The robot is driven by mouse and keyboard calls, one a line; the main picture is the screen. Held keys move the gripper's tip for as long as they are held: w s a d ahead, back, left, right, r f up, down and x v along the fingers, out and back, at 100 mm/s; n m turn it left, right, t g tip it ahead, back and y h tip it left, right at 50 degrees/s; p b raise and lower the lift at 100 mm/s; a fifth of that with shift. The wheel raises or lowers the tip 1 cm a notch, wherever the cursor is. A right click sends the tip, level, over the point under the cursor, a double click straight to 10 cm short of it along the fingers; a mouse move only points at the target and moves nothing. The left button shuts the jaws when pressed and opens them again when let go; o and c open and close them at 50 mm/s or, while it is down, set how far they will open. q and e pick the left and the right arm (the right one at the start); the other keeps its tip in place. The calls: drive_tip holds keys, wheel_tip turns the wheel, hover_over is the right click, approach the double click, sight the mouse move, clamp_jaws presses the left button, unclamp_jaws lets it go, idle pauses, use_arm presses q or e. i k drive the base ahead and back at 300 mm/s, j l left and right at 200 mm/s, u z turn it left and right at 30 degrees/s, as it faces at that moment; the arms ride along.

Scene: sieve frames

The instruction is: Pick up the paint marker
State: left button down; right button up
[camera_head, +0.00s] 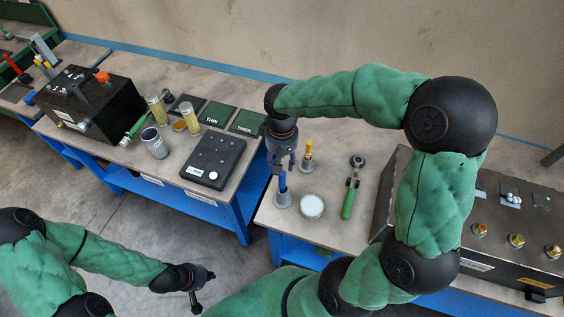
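A blue pen-like marker (283,183) stands upright in a grey holder (283,200) near the table's left edge. A second one with a yellow top (308,149) stands in a similar holder behind it. I cannot tell which is the paint marker. My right gripper (283,168) points down at the blue one's top. Its fingers hide part of it, and I cannot tell whether they touch it. My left gripper (203,290) is low at the front left, away from both tables, with its fingers apart and empty.
A white round-lidded jar (312,206) and a green-handled tool (350,192) are right of the holders. A dark box with knobs (500,240) stands at the right. The left table holds a dark panel (214,160), a can (154,143) and a black box (90,100).

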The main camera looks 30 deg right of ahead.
sight(308, 147)
drive_tip(key=z, duration=1.35)
